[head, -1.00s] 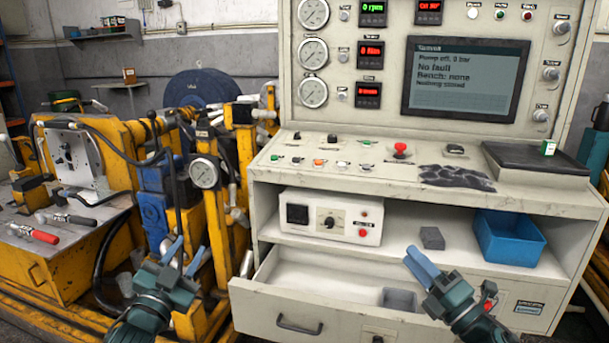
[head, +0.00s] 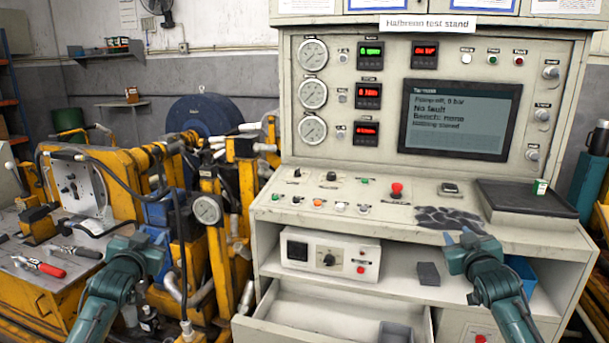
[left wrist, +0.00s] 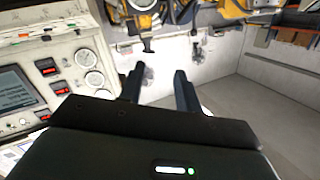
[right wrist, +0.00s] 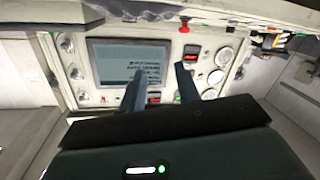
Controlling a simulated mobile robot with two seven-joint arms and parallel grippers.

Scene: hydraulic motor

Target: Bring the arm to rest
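My left gripper (head: 152,240) is raised in front of the yellow hydraulic rig, at the left of the head view. Its two fingers stand apart with nothing between them in the left wrist view (left wrist: 160,88). My right gripper (head: 458,237) is in front of the test stand's console, near its front edge and the dark cloth. Its fingers are apart and empty in the right wrist view (right wrist: 159,88). I cannot tell from the head view how far either gripper is from the things behind it.
The test stand's drawer (head: 330,310) is open towards me. A blue bin (head: 521,270) on the shelf is partly hidden by my right arm. A grey block (head: 428,273) lies beside it. Red-handled tools (head: 40,266) lie on the left bench. A black tray (head: 530,203) tops the console.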

